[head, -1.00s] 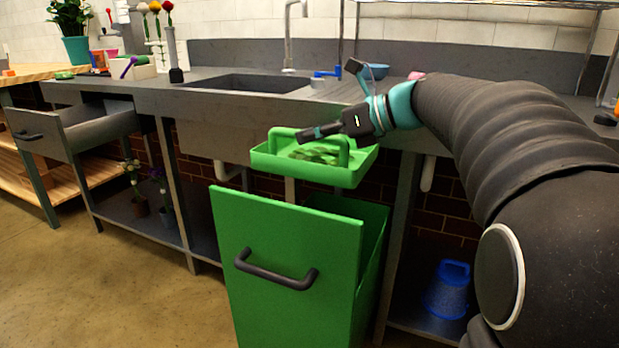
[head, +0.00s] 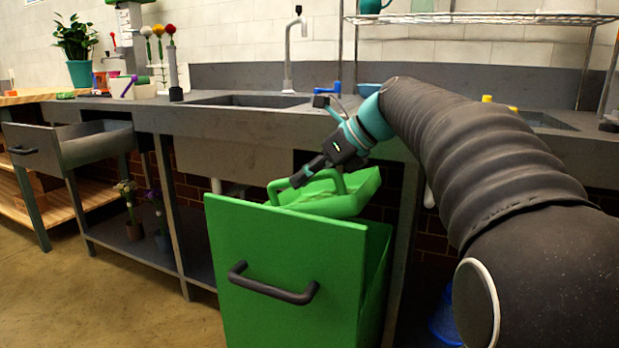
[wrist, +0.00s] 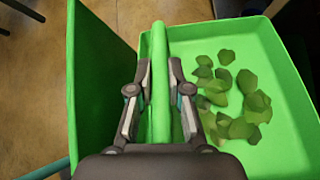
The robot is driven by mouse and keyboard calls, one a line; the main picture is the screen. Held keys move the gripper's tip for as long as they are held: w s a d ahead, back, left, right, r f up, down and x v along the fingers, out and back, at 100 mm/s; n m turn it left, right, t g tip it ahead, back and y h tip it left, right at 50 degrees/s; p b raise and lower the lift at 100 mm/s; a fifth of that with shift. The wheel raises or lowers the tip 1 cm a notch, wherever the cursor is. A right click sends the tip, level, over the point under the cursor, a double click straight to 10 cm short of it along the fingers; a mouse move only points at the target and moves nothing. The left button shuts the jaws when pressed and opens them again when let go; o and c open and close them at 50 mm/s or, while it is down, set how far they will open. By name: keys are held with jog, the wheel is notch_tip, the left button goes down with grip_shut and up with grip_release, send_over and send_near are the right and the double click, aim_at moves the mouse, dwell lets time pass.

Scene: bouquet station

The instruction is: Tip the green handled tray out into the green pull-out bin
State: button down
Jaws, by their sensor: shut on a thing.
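The green handled tray (head: 362,186) hangs above the open top of the green pull-out bin (head: 285,262). My gripper (head: 311,172) is shut on the tray's handle, which also shows between the fingers in the wrist view (wrist: 160,85). The tray is tilted, its left end lower, close to the bin's front panel. Several green leaf pieces (wrist: 238,100) lie on the tray floor in the wrist view. The bin is pulled out from under the counter, and its dark handle faces forward. The bin's inside is mostly hidden by its front panel and the tray.
The grey counter with a sink (head: 247,101) runs behind the bin. An open drawer (head: 95,142) juts out at the left. Potted flowers (head: 130,210) stand on the low shelf. A blue bucket (head: 446,318) is partly hidden behind my arm.

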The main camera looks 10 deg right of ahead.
jog(key=g+h, duration=0.1)
jog(key=a+g+h, duration=0.1)
jog(key=h, duration=0.1)
jog(key=shift+w+a+f, duration=0.1)
jog(key=shift+w, duration=0.3)
jog(key=shift+w+a+g+h+p, duration=0.15)
jog(key=shift+a+g+h+p, duration=0.1)
jog(key=shift+g+h+p, duration=0.65)
jog(key=shift+w+a+f+g+h+p, duration=0.2)
jog(key=shift+g+h+p, duration=0.2)
jog(key=shift+h+p, duration=0.4)
jog(key=g+h+p, duration=0.1)
jog(key=p, duration=0.3)
jog(key=f+g+h+p, duration=0.1)
jog(key=h+p, duration=0.1)
jog(key=p, duration=0.2)
jog(key=shift+w+a+g+p, duration=0.15)
jog(key=shift+a+g+p, duration=0.05)
jog(key=shift+g+p, duration=0.15)
jog(key=shift+f+m+h+p, duration=0.3)
jog(key=shift+h+p, duration=0.2)
jog(key=shift+p, duration=0.25)
jog(key=shift+f+g, duration=0.1)
jog(key=shift+g, duration=0.15)
jog(key=shift+f+b, duration=0.1)
jog(key=shift+b, duration=0.4)
